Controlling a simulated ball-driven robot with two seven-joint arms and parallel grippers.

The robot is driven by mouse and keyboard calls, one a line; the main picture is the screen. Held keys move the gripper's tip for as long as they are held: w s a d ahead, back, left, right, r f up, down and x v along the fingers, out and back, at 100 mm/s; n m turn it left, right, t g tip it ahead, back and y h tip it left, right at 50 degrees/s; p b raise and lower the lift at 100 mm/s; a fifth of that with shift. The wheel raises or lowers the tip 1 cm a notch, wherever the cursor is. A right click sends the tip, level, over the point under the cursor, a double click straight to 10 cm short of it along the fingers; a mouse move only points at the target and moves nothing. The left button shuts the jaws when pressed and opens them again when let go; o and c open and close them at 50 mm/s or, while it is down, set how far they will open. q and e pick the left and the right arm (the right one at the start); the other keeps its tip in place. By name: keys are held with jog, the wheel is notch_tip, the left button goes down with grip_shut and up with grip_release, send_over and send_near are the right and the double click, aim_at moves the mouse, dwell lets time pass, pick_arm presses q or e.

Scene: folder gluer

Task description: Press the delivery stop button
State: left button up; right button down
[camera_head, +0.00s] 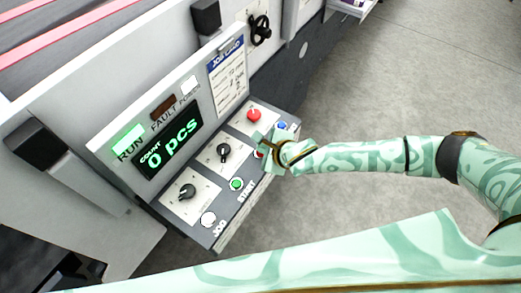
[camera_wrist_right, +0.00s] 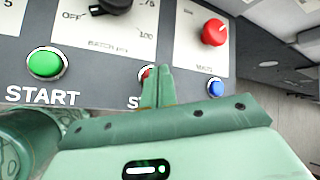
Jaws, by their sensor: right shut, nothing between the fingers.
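The sloped control panel of the folder gluer (camera_head: 212,218) carries a red button, mostly hidden behind my right gripper's fingers. A sliver of this red button (camera_wrist_right: 146,72) shows in the right wrist view, above a label whose visible letters read "ST". My right gripper (camera_head: 263,143) is shut and empty, with its fingertips at this button; it also shows in the right wrist view (camera_wrist_right: 158,72). I cannot tell whether the fingertips touch the button. My left gripper is not in view.
A green START button (camera_head: 236,184) sits left of the fingers, and a blue button (camera_wrist_right: 215,87) sits right. A red knob (camera_wrist_right: 214,32) stands above. Black knobs (camera_head: 224,149) and a white JOG button (camera_head: 208,218) lie farther left. The display (camera_head: 168,142) reads 0 pcs; the RUN lamp (camera_head: 128,140) glows green.

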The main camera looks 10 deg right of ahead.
jog(key=shift+s+f, duration=0.1)
jog(key=shift+f, duration=0.2)
dwell(0.4)
jog(key=shift+r+p, duration=1)
jog(key=shift+p, duration=0.15)
notch_tip(320, 180, up, 5)
jog(key=p, duration=0.6)
dwell(0.6)
